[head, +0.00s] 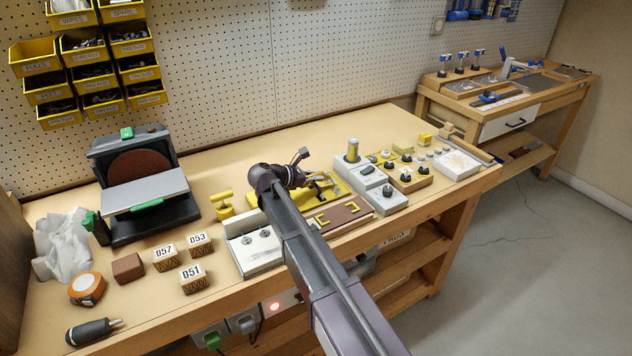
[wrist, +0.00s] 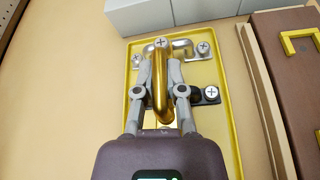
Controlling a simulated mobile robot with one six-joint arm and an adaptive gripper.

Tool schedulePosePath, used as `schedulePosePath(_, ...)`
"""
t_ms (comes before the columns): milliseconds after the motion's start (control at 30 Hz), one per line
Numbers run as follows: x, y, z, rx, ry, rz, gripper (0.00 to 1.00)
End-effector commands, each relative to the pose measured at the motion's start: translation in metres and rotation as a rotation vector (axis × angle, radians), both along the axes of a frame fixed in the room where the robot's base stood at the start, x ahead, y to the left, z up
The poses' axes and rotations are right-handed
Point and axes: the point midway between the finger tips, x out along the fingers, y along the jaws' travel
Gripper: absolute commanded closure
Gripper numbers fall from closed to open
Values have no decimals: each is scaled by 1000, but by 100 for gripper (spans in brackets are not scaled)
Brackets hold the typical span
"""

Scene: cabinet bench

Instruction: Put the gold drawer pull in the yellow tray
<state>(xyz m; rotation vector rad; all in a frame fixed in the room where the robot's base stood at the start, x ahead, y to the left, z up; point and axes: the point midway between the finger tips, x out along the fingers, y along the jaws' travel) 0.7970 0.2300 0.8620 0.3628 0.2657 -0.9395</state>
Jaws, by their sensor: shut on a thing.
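The gold drawer pull (wrist: 158,95) is a bent gold bar, held lengthwise between the fingers of my gripper (wrist: 160,74). The yellow tray (wrist: 234,150) lies beneath it in the wrist view, and the pull appears over the tray's inside. Whether the pull touches the tray floor I cannot tell. A silver pull (wrist: 182,46) and a dark pull (wrist: 208,96) lie in the tray, partly hidden by my fingers. In the head view the tray (head: 343,187) is on the bench, partly covered by my gripper (head: 306,181).
A brown board (head: 350,215) with yellow pulls lies in front of the tray. A white box (head: 254,252) with knobs stands to its left, and grey switch boxes (head: 382,196) to its right. A sander (head: 140,180) and numbered blocks (head: 194,279) are farther left.

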Motion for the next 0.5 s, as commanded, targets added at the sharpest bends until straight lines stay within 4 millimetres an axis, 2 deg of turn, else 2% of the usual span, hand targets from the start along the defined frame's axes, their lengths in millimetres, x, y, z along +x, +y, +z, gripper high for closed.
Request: schedulePosePath(500, 0, 0, -5, 0, 0, 0, 100)
